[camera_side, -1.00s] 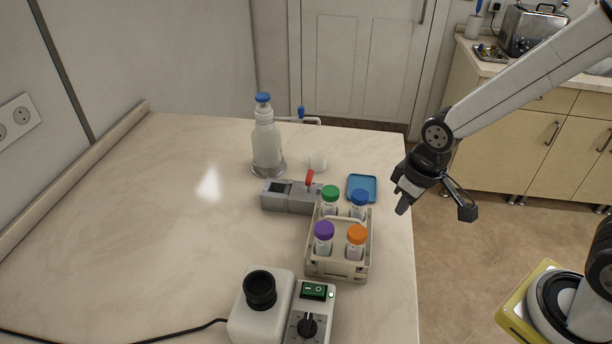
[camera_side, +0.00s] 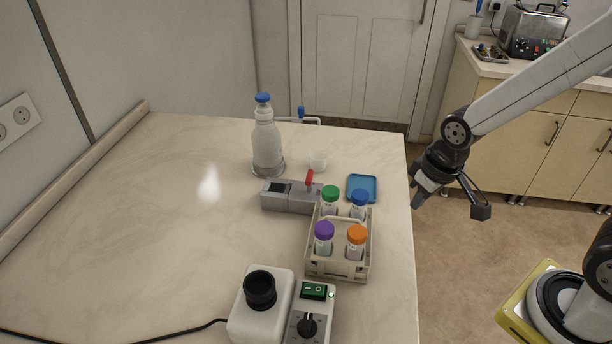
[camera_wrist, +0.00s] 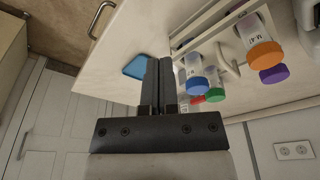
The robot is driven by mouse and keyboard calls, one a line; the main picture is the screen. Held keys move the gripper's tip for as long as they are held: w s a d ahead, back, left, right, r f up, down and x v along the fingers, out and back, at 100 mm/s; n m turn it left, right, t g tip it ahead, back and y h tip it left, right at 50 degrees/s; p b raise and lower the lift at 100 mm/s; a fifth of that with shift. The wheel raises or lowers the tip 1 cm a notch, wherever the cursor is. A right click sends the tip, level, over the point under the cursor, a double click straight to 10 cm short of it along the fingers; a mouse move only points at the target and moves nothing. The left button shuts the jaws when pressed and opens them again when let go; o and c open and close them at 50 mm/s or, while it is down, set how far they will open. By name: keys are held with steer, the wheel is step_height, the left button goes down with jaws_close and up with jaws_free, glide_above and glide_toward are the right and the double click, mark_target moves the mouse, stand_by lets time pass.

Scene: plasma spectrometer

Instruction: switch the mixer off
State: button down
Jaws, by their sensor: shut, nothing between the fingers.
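The mixer (camera_side: 262,312) is a white box with a black round cup on top, at the front of the table in the side view. Its control panel carries a green rocker switch (camera_side: 314,291) with a small lit lamp beside it, and a black knob (camera_side: 307,325) below. My gripper (camera_side: 416,200) is off the table's right edge in the side view, well away from the mixer and to its upper right. In the wrist view my gripper (camera_wrist: 158,84) shows its two fingers together and empty.
A rack (camera_side: 339,266) holds several capped vials behind the mixer. Beyond it are a grey device (camera_side: 286,198) with a red lever, a blue tray (camera_side: 362,188) and a white bottle (camera_side: 267,146). The table's left side is clear except for a black cable (camera_side: 190,332).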

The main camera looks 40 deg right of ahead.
mark_target(319, 290)
steer(key=w+a+r+n, duration=0.1)
steer(key=a, duration=0.3)
steer(key=w+a+r+n+g, duration=0.1)
steer(key=a, duration=0.2)
steer(key=w+a+r+n+g, duration=0.1)
steer(key=w+a+n, duration=0.1)
steer(key=a, duration=0.2)
steer(key=shift+a+r, duration=0.1)
steer(key=shift+a, duration=0.25)
steer(key=s+a+r+n+g+h, duration=0.1)
steer(key=a+r+n, duration=0.3)
steer(key=a, duration=0.9)
steer(key=shift+s+g, duration=0.3)
steer(key=shift+s, duration=0.2)
steer(key=shift+f, duration=0.1)
steer(key=f, duration=0.4)
steer(key=s+d+f, duration=0.1)
steer(key=f, duration=0.8)
steer(key=shift+s+d+f, duration=0.25)
steer(key=shift+d+f, duration=0.05)
steer(key=shift+f, duration=0.05)
